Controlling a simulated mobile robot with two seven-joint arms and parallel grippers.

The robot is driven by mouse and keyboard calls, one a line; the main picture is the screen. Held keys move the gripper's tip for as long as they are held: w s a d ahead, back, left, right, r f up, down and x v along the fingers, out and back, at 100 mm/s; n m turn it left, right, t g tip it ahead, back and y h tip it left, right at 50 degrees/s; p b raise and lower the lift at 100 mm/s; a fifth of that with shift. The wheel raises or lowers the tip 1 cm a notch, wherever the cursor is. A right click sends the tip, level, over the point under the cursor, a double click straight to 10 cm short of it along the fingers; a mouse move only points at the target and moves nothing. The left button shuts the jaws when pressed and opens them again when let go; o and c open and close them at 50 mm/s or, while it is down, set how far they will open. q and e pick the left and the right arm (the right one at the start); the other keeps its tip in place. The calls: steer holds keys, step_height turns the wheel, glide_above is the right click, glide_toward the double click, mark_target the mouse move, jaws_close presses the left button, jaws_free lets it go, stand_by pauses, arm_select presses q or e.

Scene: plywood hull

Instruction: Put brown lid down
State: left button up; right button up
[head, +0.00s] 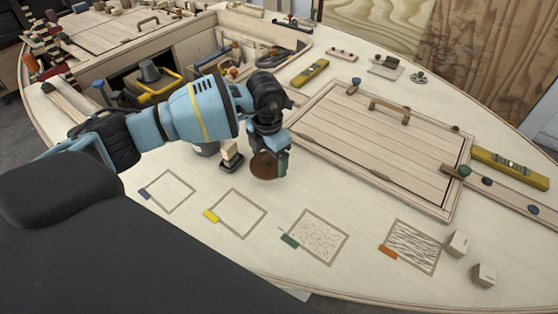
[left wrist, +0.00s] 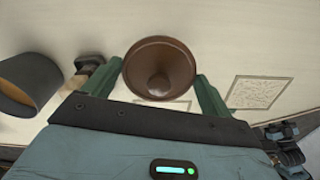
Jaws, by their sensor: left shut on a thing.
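The brown lid (head: 264,166) is a round disc with a small knob at its middle. It also shows in the left wrist view (left wrist: 160,62), between the two green fingers. My left gripper (head: 270,160) is shut on the lid and holds it over the pale deck (head: 200,174). I cannot tell how high the lid is above the deck. In the left wrist view a dark cup-like container (left wrist: 32,80) stands to the left of the lid. My right gripper is not in view.
A small block with a dark base (head: 231,157) stands close left of the gripper. Outlined squares with coloured tags, such as the yellow-tagged one (head: 236,213), lie in front. A plank hatch (head: 385,147) is at right.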

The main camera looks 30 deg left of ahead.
arm_select(q)
steer(key=shift+w+d+f, duration=0.1)
steer(key=shift+w+d, duration=0.2)
steer(key=shift+w, duration=0.3)
steer(key=shift+w+d+f, duration=0.1)
steer(key=shift+w+d, duration=0.2)
steer(key=shift+w, duration=0.25)
steer(key=shift+w+d, duration=0.1)
steer(key=shift+w, duration=0.2)
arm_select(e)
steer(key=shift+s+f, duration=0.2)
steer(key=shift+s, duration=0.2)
arm_select(q)
step_height(320, 180, down, 3)
steer(key=shift+f, duration=0.25)
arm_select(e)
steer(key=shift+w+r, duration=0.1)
arm_select(q)
steer(key=shift+f, duration=0.15)
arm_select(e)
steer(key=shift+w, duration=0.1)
arm_select(q)
steer(key=o, duration=0.8)
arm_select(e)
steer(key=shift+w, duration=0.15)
